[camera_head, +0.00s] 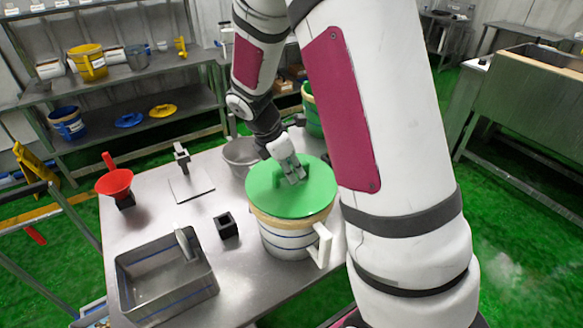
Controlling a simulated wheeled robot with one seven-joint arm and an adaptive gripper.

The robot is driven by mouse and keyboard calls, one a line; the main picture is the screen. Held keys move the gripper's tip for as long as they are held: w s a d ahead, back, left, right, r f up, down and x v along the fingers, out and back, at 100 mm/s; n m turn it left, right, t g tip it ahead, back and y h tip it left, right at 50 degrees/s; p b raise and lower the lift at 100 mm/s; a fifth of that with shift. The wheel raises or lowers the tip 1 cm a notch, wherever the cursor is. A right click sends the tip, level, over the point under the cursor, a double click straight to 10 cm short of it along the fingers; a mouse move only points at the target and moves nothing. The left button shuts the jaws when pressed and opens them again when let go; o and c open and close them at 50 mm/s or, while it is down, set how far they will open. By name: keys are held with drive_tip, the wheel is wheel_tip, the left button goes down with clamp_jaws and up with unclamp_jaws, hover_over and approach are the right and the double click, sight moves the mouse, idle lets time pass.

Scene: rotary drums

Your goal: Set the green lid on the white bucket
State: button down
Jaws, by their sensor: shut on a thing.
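The green lid (312,200) is a flat round disc with a raised grip in its middle. It lies over the top of the white bucket (285,246), covering its mouth. The bucket stands on the metal table, with blue bands, a tan rim and a white handle at its right. The tan rim (267,221) shows below the lid's front edge; I cannot tell whether the lid is fully seated. My gripper (292,175) comes down from above and is shut on the lid's grip.
The metal table (180,228) also holds a grey basin (150,295), a black block (227,226), a red funnel (115,183) and a grey bowl (241,155) behind the lid. A green bucket (311,112) stands further back. The table's middle left has free room.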

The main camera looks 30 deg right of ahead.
drive_tip(key=shift+f, duration=0.9)
drive_tip(key=c, duration=1.4)
unclamp_jaws()
drive_tip(key=shift+r, duration=0.1)
drive_tip(key=v, duration=1.1)
drive_tip(key=shift+a+r, duration=0.15)
drive_tip(key=shift+r, duration=0.25)
drive_tip(key=s+a+r+m+t+y, duration=0.1)
drive_tip(key=s+a+r+m+t, duration=0.1)
drive_tip(key=s+r+m, duration=0.2)
drive_tip(key=s+a+r+m+t+y, duration=0.2)
drive_tip(key=s+a+r+m, duration=0.1)
drive_tip(key=s+m, duration=0.4)
drive_tip(key=s+a+r+m+t+y, duration=0.1)
drive_tip(key=s+a+r+m, duration=0.1)
drive_tip(key=s+r+m, duration=0.3)
drive_tip(key=shift+s+a+r+m+t+y, duration=0.1)
drive_tip(key=shift+s+a+m+t+y, duration=0.2)
drive_tip(key=shift+s, duration=0.85)
drive_tip(key=shift+s+a+r+m+t, duration=0.1)
drive_tip(key=shift+s+m, duration=0.3)
drive_tip(key=shift+s, duration=0.75)
